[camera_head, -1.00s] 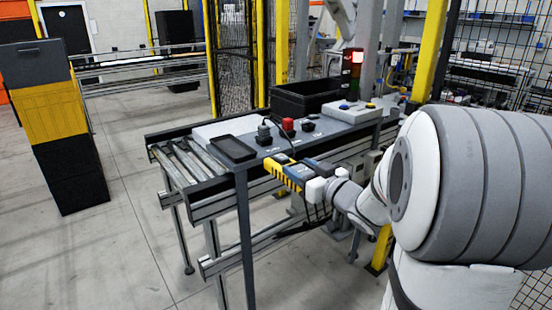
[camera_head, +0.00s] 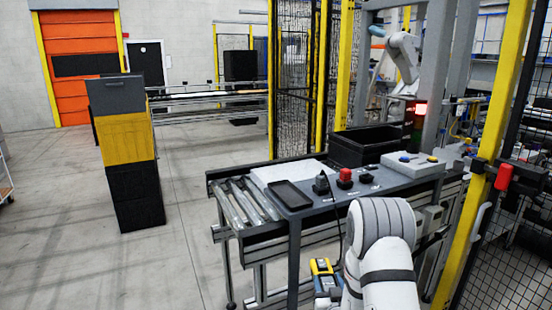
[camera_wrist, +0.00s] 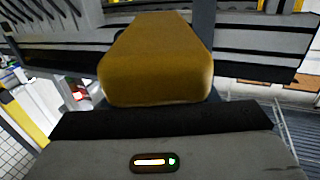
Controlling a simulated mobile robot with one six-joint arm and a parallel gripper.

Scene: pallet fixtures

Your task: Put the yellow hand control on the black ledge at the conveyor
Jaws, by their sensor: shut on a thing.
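The yellow hand control (camera_head: 320,267) is at the end of my arm, low in front of the conveyor in the head view. My gripper (camera_head: 325,281) is shut on it, partly hidden by my arm. In the wrist view the yellow hand control (camera_wrist: 155,62) fills the upper middle, just beyond the gripper body. The black ledge (camera_head: 291,195) is a shallow, dark, rimmed rectangle on the grey panel at the conveyor's near end. It looks empty. The held control is below it and to its right in the picture, apart from it.
The grey panel carries a red button (camera_head: 345,175) and dark knobs right of the ledge. A black bin (camera_head: 366,146) and a grey control box (camera_head: 413,165) stand behind. Conveyor rollers (camera_head: 248,203) lie left. A yellow post (camera_head: 487,150) and mesh fence stand right.

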